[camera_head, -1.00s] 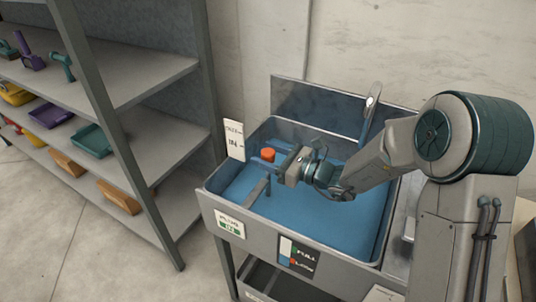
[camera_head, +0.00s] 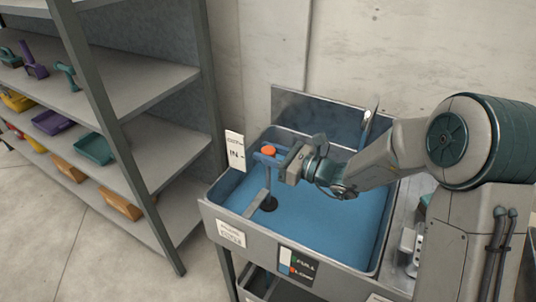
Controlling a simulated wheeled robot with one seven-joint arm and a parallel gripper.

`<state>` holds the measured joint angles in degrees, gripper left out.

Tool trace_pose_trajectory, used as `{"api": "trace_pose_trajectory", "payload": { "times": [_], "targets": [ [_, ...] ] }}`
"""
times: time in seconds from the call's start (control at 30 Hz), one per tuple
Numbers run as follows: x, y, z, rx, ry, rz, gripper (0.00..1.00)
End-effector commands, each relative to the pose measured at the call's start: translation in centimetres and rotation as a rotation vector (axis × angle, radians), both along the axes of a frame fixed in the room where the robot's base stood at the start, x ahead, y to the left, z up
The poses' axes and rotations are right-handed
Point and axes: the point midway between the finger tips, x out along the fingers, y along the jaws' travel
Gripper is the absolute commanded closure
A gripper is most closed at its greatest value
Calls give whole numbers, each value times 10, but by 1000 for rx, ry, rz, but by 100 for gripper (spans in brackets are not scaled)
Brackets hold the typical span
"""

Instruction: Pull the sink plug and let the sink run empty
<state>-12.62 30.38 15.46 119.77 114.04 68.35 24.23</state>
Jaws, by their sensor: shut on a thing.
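The steel sink (camera_head: 375,262) holds blue water (camera_head: 325,222). The plug has an orange knob (camera_head: 268,150), a thin grey stem (camera_head: 268,181) and a dark round stopper (camera_head: 268,203) at its lower end. The stem stands upright, and the stopper shows in the sink's left part. I cannot tell how far the stopper is above the drain, which I do not see.
A grey bar (camera_head: 254,204) slants beside the stopper. A white sign (camera_head: 235,150) stands at the sink's left rim. The front carries a pale label (camera_head: 231,234) and a level panel (camera_head: 297,262). A shelf rack (camera_head: 150,135) stands to the left. The faucet (camera_head: 369,120) is at the back right.

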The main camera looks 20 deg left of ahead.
Motion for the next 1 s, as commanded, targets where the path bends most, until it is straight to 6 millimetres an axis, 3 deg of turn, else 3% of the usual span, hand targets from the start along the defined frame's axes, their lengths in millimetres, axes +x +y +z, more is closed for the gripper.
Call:
{"api": "trace_pose_trajectory", "payload": {
  "times": [0.1,0.13,0.2,0.47,0.63,1.0],
  "targets": [
    [1,1,6,14,-6,0,100],
    [1,1,7,15,-6,0,62],
    [1,1,7,14,-7,0,45],
    [1,0,4,10,-5,0,45],
    [0,-12,3,8,-6,-2,45],
    [-6,-93,4,10,-5,-6,45]
  ]
}}
